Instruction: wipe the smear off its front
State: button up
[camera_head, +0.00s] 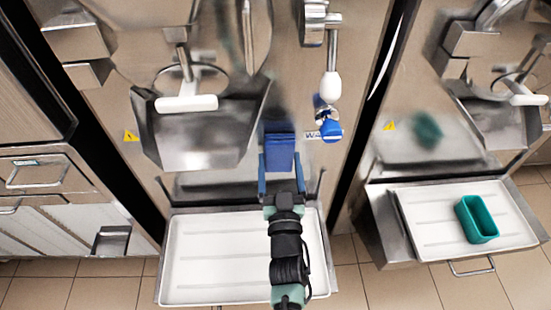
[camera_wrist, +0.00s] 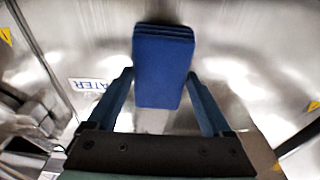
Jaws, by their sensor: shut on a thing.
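A folded blue cloth (camera_head: 280,150) is held between the fingers of my gripper (camera_head: 280,162), in front of the middle batch freezer's steel front (camera_head: 290,90). In the wrist view the blue cloth (camera_wrist: 162,70) lies between the two blue fingers of my gripper (camera_wrist: 159,78), with the steel front behind it. I cannot tell whether the cloth touches the steel. No smear stands out clearly. Brownish and pale patches on the steel (camera_wrist: 240,80) may be reflections, and the area behind the cloth is hidden.
A steel chute (camera_head: 205,135) is left of the cloth. A white-handled lever (camera_head: 331,85) and a blue knob (camera_head: 329,130) are to its right. A white tray (camera_head: 190,260) lies below. A teal container (camera_head: 477,219) stands on the right freezer's tray (camera_head: 425,225).

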aim_at(258, 148)
jog(key=shift+w, duration=0.1)
jog(key=shift+a+f+b, duration=0.15)
jog(key=shift+a+b, duration=0.3)
jog(key=shift+b, duration=0.4)
jog(key=shift+a+b, duration=0.75)
jog(key=shift+w+a+r+b, duration=0.1)
jog(key=shift+a+r+b, duration=0.1)
jog(key=shift+a+b, duration=0.6)
jog(key=shift+a+r, duration=0.15)
jog(key=shift+a, duration=0.05)
jog(key=shift+s+d+f+p, duration=0.1)
jog(key=shift+s+p, duration=0.55)
jog(key=shift+s, duration=0.85)
jog(key=shift+s+d+f+p, duration=0.1)
jog(key=shift+s+p, duration=0.5)
jog(key=shift+s, duration=0.85)
